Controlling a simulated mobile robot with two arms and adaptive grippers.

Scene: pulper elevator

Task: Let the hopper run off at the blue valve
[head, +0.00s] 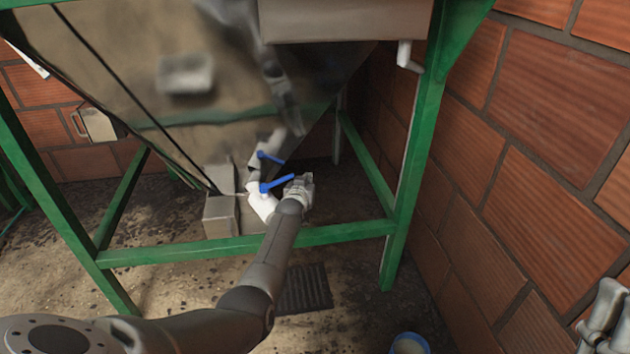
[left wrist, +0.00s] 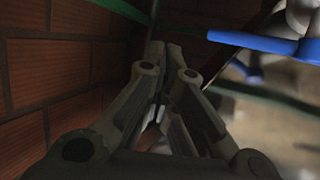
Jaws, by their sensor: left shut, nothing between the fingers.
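The metal hopper (head: 180,85) hangs in a green frame and narrows towards its low end. There, a white pipe (head: 262,203) carries the blue valve handle (head: 278,184), which points right towards my left gripper (head: 303,181). A second blue shape above looks like its reflection in the metal. The left gripper is shut and empty, close to the handle's right end; I cannot tell if they touch. In the left wrist view, the blue handle (left wrist: 255,42) lies right of the closed fingers (left wrist: 165,50). A grey part at the lower right edge seems to be my right gripper (head: 602,318), partly cut off.
A green crossbar (head: 340,232) runs in front of the valve, under my left arm. A brick wall (head: 510,200) stands close on the right. A floor grate (head: 305,288) lies below, and a blue-rimmed bucket (head: 410,342) stands at the bottom edge.

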